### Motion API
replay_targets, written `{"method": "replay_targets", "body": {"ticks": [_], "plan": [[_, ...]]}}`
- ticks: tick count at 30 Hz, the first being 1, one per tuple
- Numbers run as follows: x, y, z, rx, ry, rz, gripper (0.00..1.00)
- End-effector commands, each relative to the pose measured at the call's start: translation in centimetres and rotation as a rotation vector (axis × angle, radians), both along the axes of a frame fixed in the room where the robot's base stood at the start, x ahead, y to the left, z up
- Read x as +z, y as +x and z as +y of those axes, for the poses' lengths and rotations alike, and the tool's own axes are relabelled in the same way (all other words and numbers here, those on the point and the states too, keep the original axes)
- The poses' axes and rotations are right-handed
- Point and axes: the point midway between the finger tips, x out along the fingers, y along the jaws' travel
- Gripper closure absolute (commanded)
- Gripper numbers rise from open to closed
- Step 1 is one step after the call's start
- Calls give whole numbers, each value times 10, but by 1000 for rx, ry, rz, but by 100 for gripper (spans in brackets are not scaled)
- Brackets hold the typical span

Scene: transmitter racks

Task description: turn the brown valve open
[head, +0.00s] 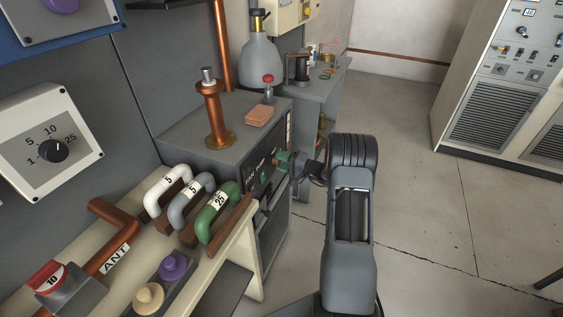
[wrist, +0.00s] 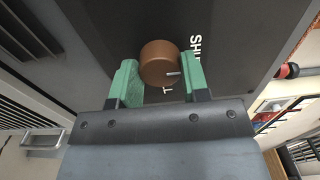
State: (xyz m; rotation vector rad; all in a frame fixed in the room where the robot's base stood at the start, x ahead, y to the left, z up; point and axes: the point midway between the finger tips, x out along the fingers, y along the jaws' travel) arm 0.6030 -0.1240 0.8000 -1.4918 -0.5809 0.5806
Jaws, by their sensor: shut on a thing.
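The brown valve (wrist: 158,60) is a round knob with a short white pointer line, on a dark panel in the wrist view. White letters reading "SHU" and a "T" show beside it, partly cut off or covered. My gripper (wrist: 162,82) has its two green fingers on either side of the knob and is shut on it.
A cream bench (head: 233,238) with white, grey and green handles stands at the near left. A copper post (head: 214,118) and a grey bottle (head: 262,62) rise behind. The floor (head: 420,210) to the right is open, up to a cream rack (head: 500,75).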

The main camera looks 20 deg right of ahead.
Motion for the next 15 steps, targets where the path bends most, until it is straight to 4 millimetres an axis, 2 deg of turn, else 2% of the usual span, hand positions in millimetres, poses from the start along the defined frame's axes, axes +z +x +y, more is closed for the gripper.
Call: {"method": "replay_targets", "body": {"ticks": [1, 6, 15], "plan": [[0, 0, 0, 0, 0, 0, 66], [0, 0, 0, 0, 0, 0, 81], [-1, 0, 1, 2, 38, 36, 81]]}}
